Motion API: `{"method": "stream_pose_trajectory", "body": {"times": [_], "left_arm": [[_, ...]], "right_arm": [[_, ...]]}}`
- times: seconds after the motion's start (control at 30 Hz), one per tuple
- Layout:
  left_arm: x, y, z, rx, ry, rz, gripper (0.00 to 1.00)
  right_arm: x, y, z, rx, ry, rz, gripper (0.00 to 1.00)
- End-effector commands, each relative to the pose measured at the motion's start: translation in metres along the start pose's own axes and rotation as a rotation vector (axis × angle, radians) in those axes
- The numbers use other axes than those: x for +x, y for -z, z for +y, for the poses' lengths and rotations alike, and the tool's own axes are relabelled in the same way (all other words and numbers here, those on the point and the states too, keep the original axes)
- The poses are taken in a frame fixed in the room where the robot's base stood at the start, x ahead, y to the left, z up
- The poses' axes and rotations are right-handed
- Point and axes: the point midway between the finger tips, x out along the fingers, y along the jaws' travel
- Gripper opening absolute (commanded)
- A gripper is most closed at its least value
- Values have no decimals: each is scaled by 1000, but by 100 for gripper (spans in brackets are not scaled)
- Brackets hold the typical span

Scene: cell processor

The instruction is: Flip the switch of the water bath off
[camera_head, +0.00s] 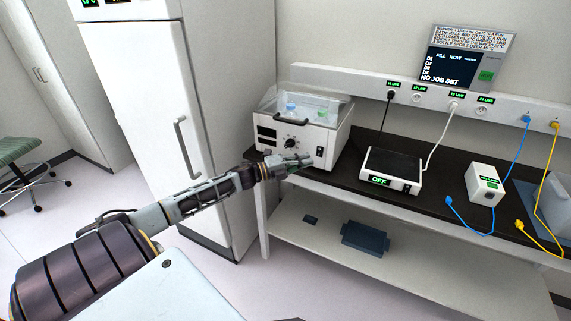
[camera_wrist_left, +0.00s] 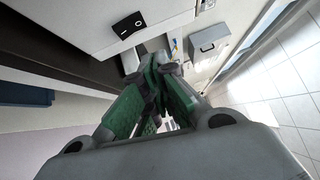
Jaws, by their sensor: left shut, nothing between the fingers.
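The water bath (camera_head: 322,134) is a white box with a clear lid and bottles inside, on the left end of the dark bench. Its black rocker switch (camera_head: 319,151) is low on the front, right of the round knob; the wrist view shows the switch (camera_wrist_left: 129,25) with its two marks. I cannot tell which side is pressed. My left gripper (camera_head: 304,161) is shut and empty in front of the bath's lower front, just below and left of the switch. In the wrist view its green fingers (camera_wrist_left: 160,65) are together, apart from the switch. My right gripper is not in view.
A flat device reading OFF (camera_head: 391,171) stands right of the bath. A white box (camera_head: 485,184) and blue and yellow cables are farther right. A socket rail (camera_head: 365,83) runs behind. A tall white cabinet (camera_head: 135,90) stands left. The lower shelf (camera_head: 300,235) holds a dark blue tray.

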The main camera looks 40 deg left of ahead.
Motion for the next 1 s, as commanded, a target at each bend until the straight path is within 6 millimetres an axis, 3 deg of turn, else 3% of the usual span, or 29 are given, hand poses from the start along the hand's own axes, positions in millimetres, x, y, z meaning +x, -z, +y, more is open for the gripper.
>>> {"method": "stream_pose_trajectory", "body": {"times": [0.4,1.0], "left_arm": [[-24,0,-3,-1,-2,0,0],[-58,0,-9,-2,-1,0,0]], "right_arm": [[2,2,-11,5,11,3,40],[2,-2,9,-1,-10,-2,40]]}}
